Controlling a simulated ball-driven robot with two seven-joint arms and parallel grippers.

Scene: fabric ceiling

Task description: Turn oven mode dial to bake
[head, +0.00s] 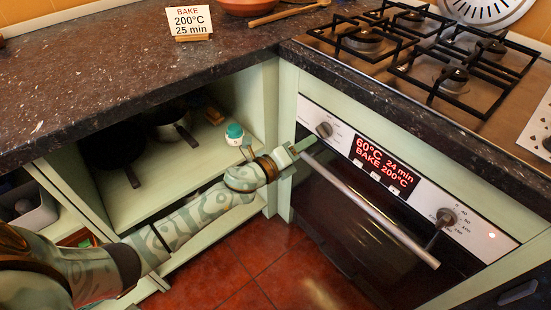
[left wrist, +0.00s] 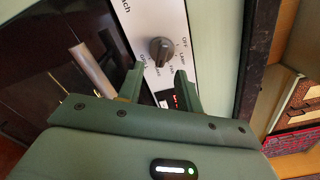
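The oven mode dial (head: 324,129) is a round grey knob at the left end of the oven's white control panel (head: 345,140). It also shows in the left wrist view (left wrist: 161,48), with small labels around it such as OFF; its exact setting is hard to read. My left gripper (head: 303,147) is just left of and below the dial in the head view. In the left wrist view its two fingers (left wrist: 159,72) are spread and empty, with the dial just beyond the gap between their tips. My right gripper is not in view.
The display (head: 383,165) reads 60°C, 24 min, BAKE 200°C. A second dial (head: 446,217) is at the panel's right. The oven handle (head: 370,208) runs below the panel. The dark worktop (head: 230,85) overhangs an open cabinet with pans. A card (head: 189,21) reads BAKE 200°C 25 min.

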